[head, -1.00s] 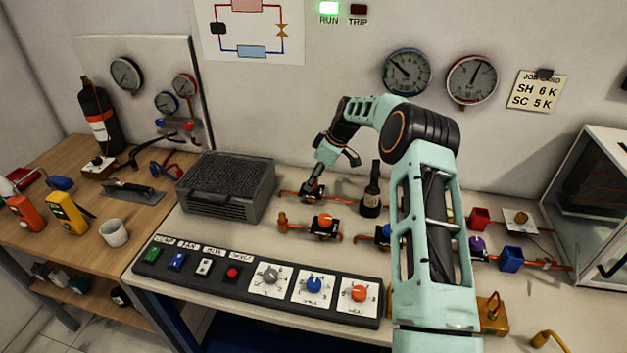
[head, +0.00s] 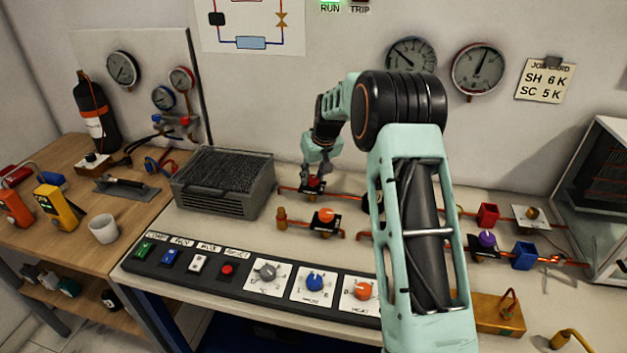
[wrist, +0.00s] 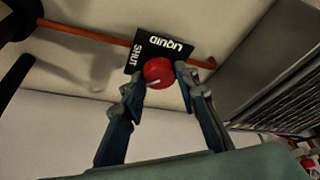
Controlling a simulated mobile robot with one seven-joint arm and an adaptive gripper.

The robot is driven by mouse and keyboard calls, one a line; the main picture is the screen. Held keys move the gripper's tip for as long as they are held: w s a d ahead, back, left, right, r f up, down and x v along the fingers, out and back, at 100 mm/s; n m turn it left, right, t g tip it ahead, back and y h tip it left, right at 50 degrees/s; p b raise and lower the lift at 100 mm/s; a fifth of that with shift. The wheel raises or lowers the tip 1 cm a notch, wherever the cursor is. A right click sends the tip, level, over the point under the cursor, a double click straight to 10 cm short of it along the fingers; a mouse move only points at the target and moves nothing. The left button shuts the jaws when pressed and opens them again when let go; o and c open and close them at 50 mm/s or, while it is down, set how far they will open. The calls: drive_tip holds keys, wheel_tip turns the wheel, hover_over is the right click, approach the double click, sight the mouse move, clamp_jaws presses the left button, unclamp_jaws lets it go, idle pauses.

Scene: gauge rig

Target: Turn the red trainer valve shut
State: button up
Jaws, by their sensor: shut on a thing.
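The red trainer valve knob (wrist: 158,73) sits on a copper pipe in front of a black label plate (wrist: 165,50) reading LIQUID and SHUT. A pale pointer mark shows on the knob's face. My gripper (wrist: 160,76) has its two fingers on either side of the knob, shut on it. In the head view my gripper (head: 315,178) reaches down onto the red valve (head: 314,184) at the back of the bench, right of the grey finned unit. The fingers and wrist partly hide the valve there.
An orange-knobbed valve (head: 324,217) stands just in front, on a parallel pipe. The grey finned unit (head: 222,180) is close on the left. A control panel (head: 190,268) with buttons and knobs runs along the front. My arm hides the bench middle.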

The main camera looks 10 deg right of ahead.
drive_tip(key=m, duration=0.1)
drive_tip(key=m+h, duration=0.1)
drive_tip(key=m, duration=0.1)
drive_tip(key=m+h, duration=0.1)
drive_tip(key=m, duration=0.1)
drive_tip(key=shift+a+b, duration=0.25)
drive_tip(key=shift+b, duration=0.1)
drive_tip(key=shift+w+m+h, duration=0.1)
drive_tip(key=shift+m+h, duration=0.7)
drive_tip(key=shift+m, duration=1.2)
drive_tip(key=shift+g, duration=0.3)
drive_tip(key=o, duration=1.1)
drive_tip(key=shift+o, duration=0.2)
drive_tip(key=v, duration=1.2)
